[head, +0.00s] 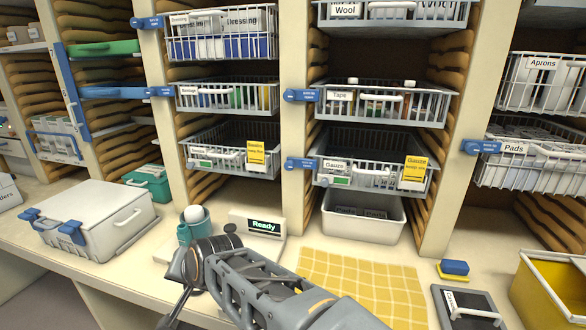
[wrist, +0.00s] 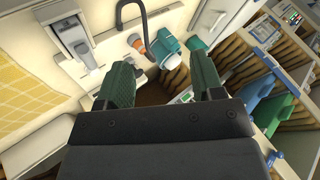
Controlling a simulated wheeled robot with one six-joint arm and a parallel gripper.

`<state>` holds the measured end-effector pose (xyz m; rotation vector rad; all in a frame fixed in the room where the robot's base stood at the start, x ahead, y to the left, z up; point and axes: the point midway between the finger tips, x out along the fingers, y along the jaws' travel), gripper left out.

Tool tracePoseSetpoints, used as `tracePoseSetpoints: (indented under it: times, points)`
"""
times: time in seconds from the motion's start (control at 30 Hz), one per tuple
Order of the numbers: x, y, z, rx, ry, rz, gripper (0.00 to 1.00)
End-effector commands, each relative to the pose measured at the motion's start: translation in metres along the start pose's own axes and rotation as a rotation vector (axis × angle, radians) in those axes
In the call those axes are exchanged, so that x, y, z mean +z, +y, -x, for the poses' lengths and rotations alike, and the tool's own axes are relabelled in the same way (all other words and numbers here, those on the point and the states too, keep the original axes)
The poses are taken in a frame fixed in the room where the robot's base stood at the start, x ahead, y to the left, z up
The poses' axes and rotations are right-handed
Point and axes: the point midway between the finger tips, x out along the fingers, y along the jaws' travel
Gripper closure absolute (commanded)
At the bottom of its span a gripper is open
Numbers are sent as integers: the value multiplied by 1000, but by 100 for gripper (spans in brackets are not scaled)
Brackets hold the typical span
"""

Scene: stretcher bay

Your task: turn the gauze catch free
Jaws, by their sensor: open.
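The gauze catch (head: 301,164) is a blue lever with a small label on the cream post. It lies level, its right end at the left front edge of the gauze basket (head: 372,182). That wire basket has a white "Gauze" tag, a yellow card and a small green marking on its front. My gripper (wrist: 163,90) is open in the wrist view, with nothing between its two dark fingers. In the head view my arm reaches left low over the counter, below and left of the catch and well apart from it. I cannot make out the catch in the wrist view.
Similar blue catches sit by other baskets, including the tape catch (head: 301,96) above. A "Ready" display (head: 264,225), a teal bottle (head: 184,235) and a white case (head: 95,222) stand on the counter. A yellow checked cloth (head: 362,285) lies at right. Space before the gauze basket looks clear.

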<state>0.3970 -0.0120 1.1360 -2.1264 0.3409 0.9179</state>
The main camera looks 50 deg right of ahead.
Motion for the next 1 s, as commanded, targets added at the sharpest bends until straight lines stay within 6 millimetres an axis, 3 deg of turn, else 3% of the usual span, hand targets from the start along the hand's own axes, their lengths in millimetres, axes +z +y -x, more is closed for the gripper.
tracePoseSetpoints:
  times: [0.03,0.17,0.3,0.43,0.53,0.7,1.0]
  points:
    - [-26,-4,-12,-68,92,-238,39]
    - [-107,-6,-16,-307,332,-882,39]
    - [-183,24,-2,-622,557,-1468,39]
    - [-229,63,17,-934,723,-1867,39]
    - [-248,90,31,-1148,816,-2061,39]
    - [-262,119,46,-1393,905,-2221,39]
    - [-300,139,42,-1474,932,-2260,39]
